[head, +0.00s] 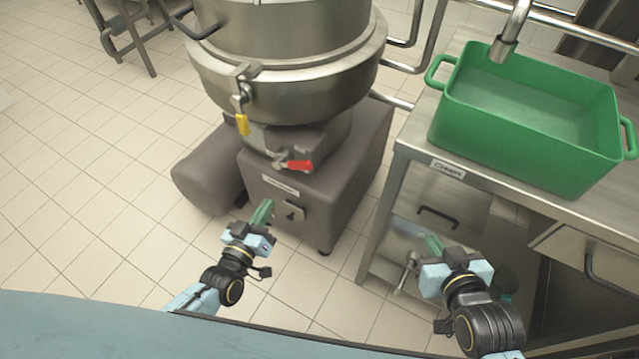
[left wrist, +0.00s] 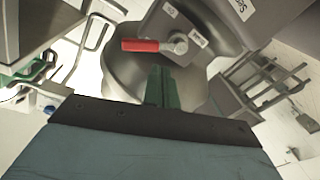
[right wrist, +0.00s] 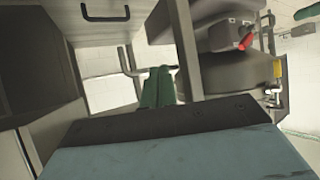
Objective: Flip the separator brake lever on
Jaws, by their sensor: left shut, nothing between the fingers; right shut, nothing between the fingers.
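The separator (head: 285,60) is a large steel bowl on a grey base. A lever with a red handle (head: 299,165) sits on the base below the bowl; its handle points right in the head view. In the left wrist view the red handle (left wrist: 140,45) points left from a metal pivot between two small labels. The red handle also shows in the right wrist view (right wrist: 246,41). My left gripper (head: 263,211) is shut and empty, in front of the base, below and apart from the lever. My right gripper (head: 432,243) is shut and empty, before the counter drawers.
A yellow-handled clamp (head: 242,124) hangs from the bowl's rim. A switch plate (head: 290,211) is on the base front. A steel counter (head: 411,150) at right holds a green tub (head: 520,145) under a tap.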

